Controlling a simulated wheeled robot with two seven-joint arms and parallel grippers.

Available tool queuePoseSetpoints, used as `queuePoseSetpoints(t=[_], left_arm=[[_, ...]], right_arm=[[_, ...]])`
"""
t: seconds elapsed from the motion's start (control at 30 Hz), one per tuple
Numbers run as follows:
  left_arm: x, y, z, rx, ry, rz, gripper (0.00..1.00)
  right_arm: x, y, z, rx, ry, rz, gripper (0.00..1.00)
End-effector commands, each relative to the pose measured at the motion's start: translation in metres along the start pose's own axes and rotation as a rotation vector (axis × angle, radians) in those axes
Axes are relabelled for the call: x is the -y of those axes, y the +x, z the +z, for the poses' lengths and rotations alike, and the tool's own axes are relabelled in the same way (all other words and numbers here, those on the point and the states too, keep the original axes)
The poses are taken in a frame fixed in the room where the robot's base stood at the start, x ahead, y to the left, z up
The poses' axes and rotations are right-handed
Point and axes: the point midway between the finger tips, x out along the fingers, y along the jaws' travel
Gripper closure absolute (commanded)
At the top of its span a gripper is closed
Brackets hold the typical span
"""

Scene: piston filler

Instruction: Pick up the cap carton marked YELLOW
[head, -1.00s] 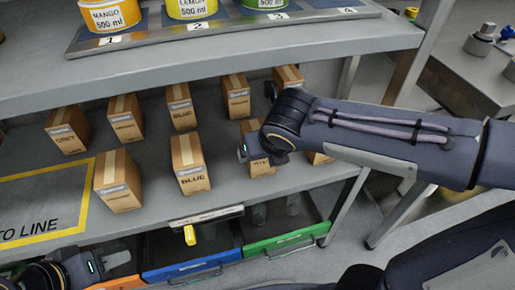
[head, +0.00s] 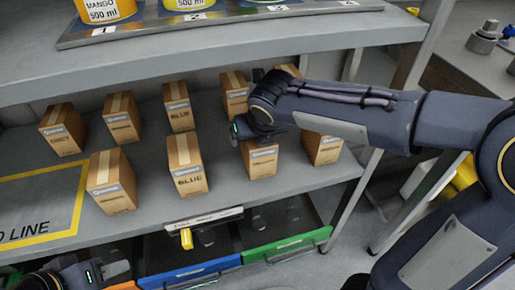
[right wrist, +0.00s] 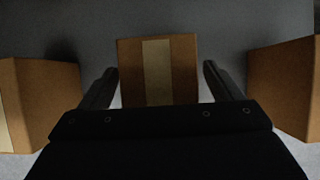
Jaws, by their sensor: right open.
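Several brown cap cartons with tape strips and printed labels stand in two rows on the shelf. I cannot read YELLOW on any of them. A front-row carton (head: 260,163) stands just below my right gripper (head: 240,130), its top partly hidden by the wrist. In the right wrist view a taped carton (right wrist: 178,70) lies ahead between the open, empty fingers of that gripper (right wrist: 160,80); it appears to be this same one. The front-row carton left of it (head: 188,168) reads BLUE. My left gripper (head: 118,268) is low at the left, its jaws unclear.
Another front-row carton (head: 322,149) stands close on the right, partly behind my right arm. Cartons flank the fingers on both sides in the wrist view. The upper shelf (head: 200,60) with pots hangs above. A yellow-outlined area (head: 75,215) is at left, colored bins (head: 287,246) below.

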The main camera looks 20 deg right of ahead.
Motion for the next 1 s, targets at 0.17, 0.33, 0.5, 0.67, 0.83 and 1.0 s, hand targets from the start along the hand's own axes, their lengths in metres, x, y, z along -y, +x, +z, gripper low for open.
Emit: queuePoseSetpoints(t=[0.17, 0.33, 0.5, 0.67, 0.83, 1.0], left_arm=[[-0.0002, -0.0005, -0.0003, 0.000, 0.000, 0.000, 0.64], [-0.0008, -0.0018, -0.0009, 0.000, 0.000, 0.000, 0.64], [-0.0011, -0.0025, -0.0013, 0.000, 0.000, 0.000, 0.64], [-0.0011, -0.0024, -0.0012, 0.000, 0.000, 0.000, 0.64], [-0.0011, -0.0024, -0.0012, 0.000, 0.000, 0.000, 0.64], [-0.0011, -0.0023, -0.0012, 0.000, 0.000, 0.000, 0.64]], right_arm=[[-0.0001, 0.0002, -0.0005, 0.000, 0.000, 0.000, 0.14], [-0.0002, 0.0019, -0.0016, 0.000, 0.000, 0.000, 0.14], [-0.0002, 0.0039, -0.0027, 0.000, 0.000, 0.000, 0.14], [-0.0002, 0.0042, -0.0029, 0.000, 0.000, 0.000, 0.14], [-0.0002, 0.0042, -0.0028, 0.000, 0.000, 0.000, 0.25], [-0.0002, 0.0041, -0.0028, 0.000, 0.000, 0.000, 0.47]])
